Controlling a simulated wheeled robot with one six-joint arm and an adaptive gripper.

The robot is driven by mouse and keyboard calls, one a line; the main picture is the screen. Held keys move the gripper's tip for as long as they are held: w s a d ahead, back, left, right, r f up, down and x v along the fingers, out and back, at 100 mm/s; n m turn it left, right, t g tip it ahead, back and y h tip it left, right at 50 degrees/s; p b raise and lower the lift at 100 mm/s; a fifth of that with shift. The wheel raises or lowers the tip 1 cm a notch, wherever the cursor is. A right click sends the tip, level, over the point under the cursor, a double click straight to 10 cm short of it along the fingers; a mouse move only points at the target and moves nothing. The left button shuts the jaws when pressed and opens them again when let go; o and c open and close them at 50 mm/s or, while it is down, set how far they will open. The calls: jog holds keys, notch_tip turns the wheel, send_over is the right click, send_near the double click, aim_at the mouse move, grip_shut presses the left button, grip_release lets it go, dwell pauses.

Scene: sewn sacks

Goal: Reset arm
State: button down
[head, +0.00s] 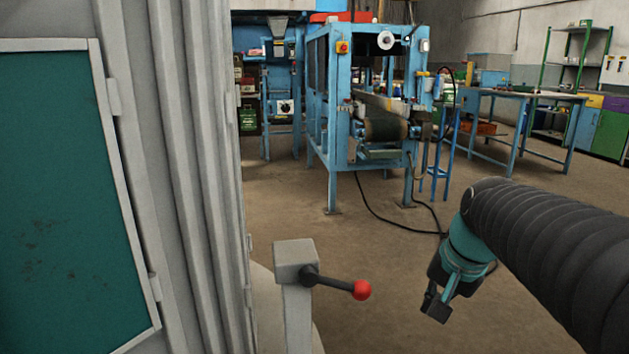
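My gripper (437,305) is at the end of my dark, ribbed arm, which reaches in from the right edge. It has a teal wrist and dark fingers pointing down and to the left. It hangs in free air over the brown floor, apart from everything around it. Its fingers are small and dark here, so I cannot tell whether they are open or shut. No sack shows in this view.
A grey post with a lever and red knob (361,290) stands left of my gripper. A grey cabinet with a teal panel (60,190) fills the left. A blue conveyor machine (345,165) and blue table (530,97) stand farther back. The floor (300,210) between is mostly clear, with a black cable (385,215).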

jog(key=s+a+f+n+t, duration=0.1)
jog(key=s+a+f+n, duration=0.1)
jog(key=s, duration=0.4)
jog(key=s+a+f+n+t+h, duration=0.1)
jog(key=s+a+f+n, duration=0.1)
jog(key=s, duration=0.5)
jog(key=f+n, duration=0.1)
jog(key=n, duration=0.1)
jog(key=shift+s+a+n, duration=0.3)
jog(key=shift+a, duration=0.1)
